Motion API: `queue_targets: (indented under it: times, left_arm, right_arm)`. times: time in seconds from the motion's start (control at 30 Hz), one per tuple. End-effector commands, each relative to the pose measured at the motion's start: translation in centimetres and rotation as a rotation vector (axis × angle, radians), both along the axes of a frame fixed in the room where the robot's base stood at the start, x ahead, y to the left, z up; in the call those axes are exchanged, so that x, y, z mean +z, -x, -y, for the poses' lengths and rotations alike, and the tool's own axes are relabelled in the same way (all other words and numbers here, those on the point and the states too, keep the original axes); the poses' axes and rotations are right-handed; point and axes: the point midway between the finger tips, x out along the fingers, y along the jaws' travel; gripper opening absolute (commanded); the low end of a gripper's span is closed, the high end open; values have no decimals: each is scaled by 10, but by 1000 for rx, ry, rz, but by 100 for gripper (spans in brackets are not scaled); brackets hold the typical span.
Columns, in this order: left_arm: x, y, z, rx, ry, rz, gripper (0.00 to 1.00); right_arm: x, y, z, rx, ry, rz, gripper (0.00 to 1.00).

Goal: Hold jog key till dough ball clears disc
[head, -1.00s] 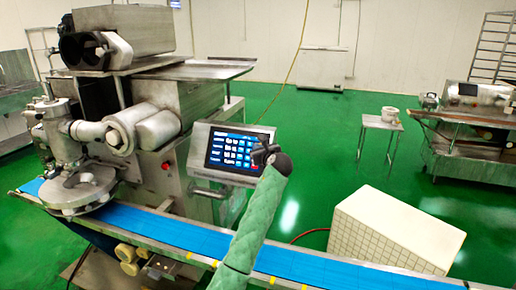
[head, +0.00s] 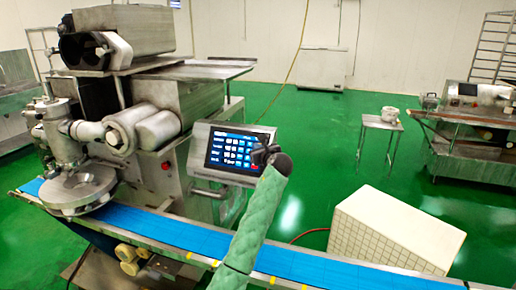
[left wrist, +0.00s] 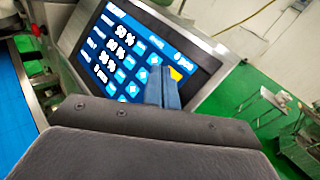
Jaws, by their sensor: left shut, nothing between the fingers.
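The touchscreen panel (head: 240,148) stands tilted beside the encrusting machine. My left gripper (head: 264,153) is in front of its lower right part, at the end of my green-sleeved arm. In the left wrist view, the shut, empty blue fingertips (left wrist: 169,78) overlap the screen (left wrist: 140,62) beside a yellow key (left wrist: 176,74), which they partly cover. I cannot tell whether they press it, and its label is unreadable. The round metal disc (head: 76,190) sits over the far left end of the blue belt (head: 185,230). No dough ball is visible. My right gripper is out of view.
The conveyor runs from the disc to the lower right, passing below the panel and behind my arm. A pale crate-like block (head: 390,235) stands on the green floor at right. A small table (head: 380,124) and another machine (head: 470,140) are farther back.

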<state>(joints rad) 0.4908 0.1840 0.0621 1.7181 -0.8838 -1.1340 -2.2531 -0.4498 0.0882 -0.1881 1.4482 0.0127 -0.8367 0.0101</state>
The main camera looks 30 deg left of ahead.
Motion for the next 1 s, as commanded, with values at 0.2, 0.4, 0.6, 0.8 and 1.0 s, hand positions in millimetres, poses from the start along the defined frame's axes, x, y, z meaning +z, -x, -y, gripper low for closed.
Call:
queue_targets:
  times: [0.2,0.4,0.6,0.8,1.0]
  left_arm:
    - [0,0,0,0,0,0,0]
    - [0,0,0,0,0,0,0]
    - [0,-2,-1,0,-1,-1,0]
    - [-2,-6,-1,0,-1,-1,0]
    - [-4,-7,-2,0,0,0,0]
  right_arm:
    - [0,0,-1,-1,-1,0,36]
    - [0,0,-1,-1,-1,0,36]
    - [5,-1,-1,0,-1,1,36]
    - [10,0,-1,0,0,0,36]
    - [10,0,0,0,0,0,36]
